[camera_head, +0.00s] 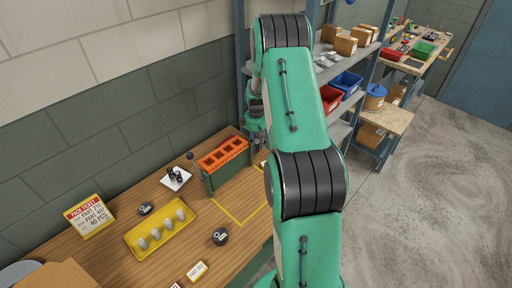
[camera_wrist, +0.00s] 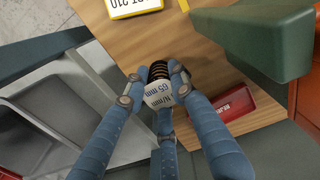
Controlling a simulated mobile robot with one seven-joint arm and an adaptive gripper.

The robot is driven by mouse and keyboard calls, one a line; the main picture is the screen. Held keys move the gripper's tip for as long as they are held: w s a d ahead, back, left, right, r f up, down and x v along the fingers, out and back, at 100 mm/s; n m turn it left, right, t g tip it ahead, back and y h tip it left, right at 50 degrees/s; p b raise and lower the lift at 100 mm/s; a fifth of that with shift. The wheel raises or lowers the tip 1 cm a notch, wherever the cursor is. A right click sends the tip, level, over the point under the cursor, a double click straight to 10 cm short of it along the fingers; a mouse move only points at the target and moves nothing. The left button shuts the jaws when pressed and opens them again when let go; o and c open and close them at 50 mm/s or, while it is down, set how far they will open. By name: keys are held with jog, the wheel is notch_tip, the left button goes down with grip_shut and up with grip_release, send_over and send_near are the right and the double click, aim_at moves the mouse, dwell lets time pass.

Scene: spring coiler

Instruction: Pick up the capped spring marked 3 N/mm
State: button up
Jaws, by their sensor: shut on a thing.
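In the wrist view my gripper (camera_wrist: 153,86) has its blue fingers closed around a small dark coil spring (camera_wrist: 158,70). A pale tag or cap (camera_wrist: 159,95) on the spring carries upside-down print that reads in part "N/mm" and "05 mm"; the number before N/mm cannot be read clearly. The wooden bench top (camera_wrist: 205,65) lies behind the spring; I cannot tell whether the spring touches it. In the head view my arm hides the held spring and the fingertips.
A red box (camera_wrist: 232,103) and a dark green block (camera_wrist: 255,40) are right of my fingers; a grey bin (camera_wrist: 60,105) is left. In the head view the bench holds a yellow tray (camera_head: 135,238), an orange-topped rack (camera_head: 224,155), dark discs (camera_head: 220,237) and a ticket sign (camera_head: 87,214).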

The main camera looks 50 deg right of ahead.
aim_at(256, 141)
notch_tip(256, 141, up, 9)
jog(key=shift+f+p, duration=0.2)
jog(key=shift+p, duration=0.25)
dwell(0.5)
